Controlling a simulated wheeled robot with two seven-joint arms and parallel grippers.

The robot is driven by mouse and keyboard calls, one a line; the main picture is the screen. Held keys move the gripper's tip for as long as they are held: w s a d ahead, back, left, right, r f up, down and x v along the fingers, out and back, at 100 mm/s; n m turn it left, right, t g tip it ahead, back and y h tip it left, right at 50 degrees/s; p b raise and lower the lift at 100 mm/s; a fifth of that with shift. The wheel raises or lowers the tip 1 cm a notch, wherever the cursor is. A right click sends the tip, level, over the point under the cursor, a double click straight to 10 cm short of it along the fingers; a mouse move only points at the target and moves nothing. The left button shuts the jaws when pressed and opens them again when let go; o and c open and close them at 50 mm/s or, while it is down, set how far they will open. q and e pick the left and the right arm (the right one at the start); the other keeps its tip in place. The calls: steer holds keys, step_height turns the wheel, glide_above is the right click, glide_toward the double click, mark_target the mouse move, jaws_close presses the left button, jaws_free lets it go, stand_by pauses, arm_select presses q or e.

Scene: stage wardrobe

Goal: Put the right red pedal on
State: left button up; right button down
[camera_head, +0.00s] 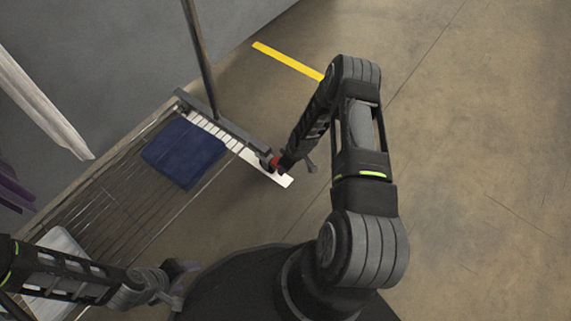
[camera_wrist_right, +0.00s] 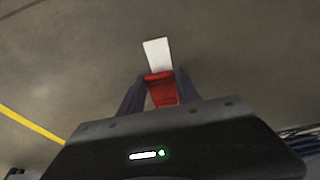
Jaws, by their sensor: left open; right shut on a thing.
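The red pedal (camera_head: 275,161) is a small red piece at the near right end of the rack's dark base bar (camera_head: 235,130). In the right wrist view the red pedal (camera_wrist_right: 161,87) sits between my two dark fingertips. My right gripper (camera_head: 284,165) is shut on it; its fingers partly hide the pedal in the head view. I cannot tell whether the pedal is up or down. My left gripper (camera_head: 183,284) is open and empty near the bottom edge, away from the pedal.
A white strip (camera_head: 283,181) runs along under the bar's end. A folded blue cloth (camera_head: 183,152) lies on the slatted shelf (camera_head: 112,208). A dark pole (camera_head: 202,60) rises from the bar. A yellow floor line (camera_head: 285,60) lies beyond. The floor at right is clear.

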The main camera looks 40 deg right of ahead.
steer(key=shift+s+d+f+t+b, duration=0.15)
steer(key=shift+f+t+b, duration=0.3)
steer(key=shift+t+b, duration=0.5)
steer(key=shift+t+y+b, duration=0.4)
steer(key=shift+t+b, duration=0.05)
steer(key=shift+t, duration=0.1)
steer(key=c, duration=0.8)
jaws_free()
steer(key=shift+s, duration=0.1)
steer(key=shift+c, duration=0.2)
steer(key=p+v, duration=0.3)
steer(key=v, duration=0.4)
steer(key=shift+s+r, duration=0.15)
steer(key=shift+r, duration=0.2)
